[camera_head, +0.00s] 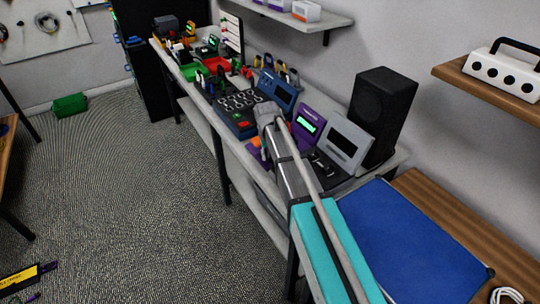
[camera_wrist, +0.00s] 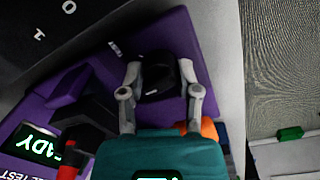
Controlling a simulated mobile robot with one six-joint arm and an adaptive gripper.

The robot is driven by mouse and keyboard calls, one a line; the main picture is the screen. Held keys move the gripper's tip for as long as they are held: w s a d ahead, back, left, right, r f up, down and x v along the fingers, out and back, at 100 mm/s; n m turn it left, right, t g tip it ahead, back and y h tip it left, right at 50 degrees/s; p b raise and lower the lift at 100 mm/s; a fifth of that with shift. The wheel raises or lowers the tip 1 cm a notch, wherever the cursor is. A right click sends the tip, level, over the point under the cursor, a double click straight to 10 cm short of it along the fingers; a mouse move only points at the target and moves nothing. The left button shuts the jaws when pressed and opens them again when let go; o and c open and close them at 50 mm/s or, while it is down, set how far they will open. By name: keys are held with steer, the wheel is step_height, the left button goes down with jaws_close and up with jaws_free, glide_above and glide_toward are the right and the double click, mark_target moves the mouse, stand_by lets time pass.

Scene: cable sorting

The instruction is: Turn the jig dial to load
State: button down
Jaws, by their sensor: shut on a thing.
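The jig dial (camera_wrist: 158,84) is a dark round knob on the purple jig (camera_wrist: 188,28) in the wrist view. My gripper (camera_wrist: 160,72) has one grey finger on each side of the knob and is shut on it. A small label, too small to read surely, lies on the purple face left of the dial. The dial's exact setting is hard to tell. A lit green screen (camera_wrist: 36,143) on the jig shows letters ending in "ADY". In the head view the purple jig (camera_head: 308,112) stands on the bench, and my arm hides the dial and my fingers.
A red-and-black part (camera_wrist: 72,152) sits close left of my gripper, and an orange part (camera_wrist: 209,130) sits to its right. On the bench (camera_head: 262,178), a grey device (camera_head: 345,142), a black speaker (camera_head: 382,105) and a blue device (camera_head: 277,90) crowd around the jig.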

steer(key=n, duration=0.6)
steer(key=shift+s+n, duration=0.1)
steer(key=shift+n, duration=0.3)
steer(key=shift+c, duration=1.7)
jaws_free()
